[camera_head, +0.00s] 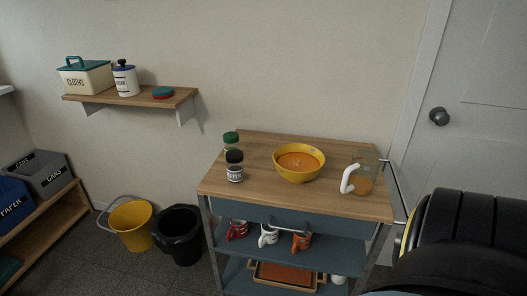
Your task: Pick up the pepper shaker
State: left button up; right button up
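Two small shakers stand upright at the left end of the wooden cart top (330,207). The nearer shaker (235,174) has a black lid and a pale label with dark lettering too small to read surely; it looks like the pepper shaker. Just behind it is a shaker with a green lid (231,138), its lower part partly hidden by the nearer one. Neither of my grippers is in view. A black arm part of mine fills the lower right corner.
A yellow bowl (299,173) of orange contents sits mid-cart, with a glass jug with a white handle (346,180) to its right. A yellow bucket (131,225) and black bin (179,236) stand left of the cart. The cart's front left top is clear.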

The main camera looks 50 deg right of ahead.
aim_at(234, 157)
jog(key=k, duration=0.3)
jog(key=z, duration=1)
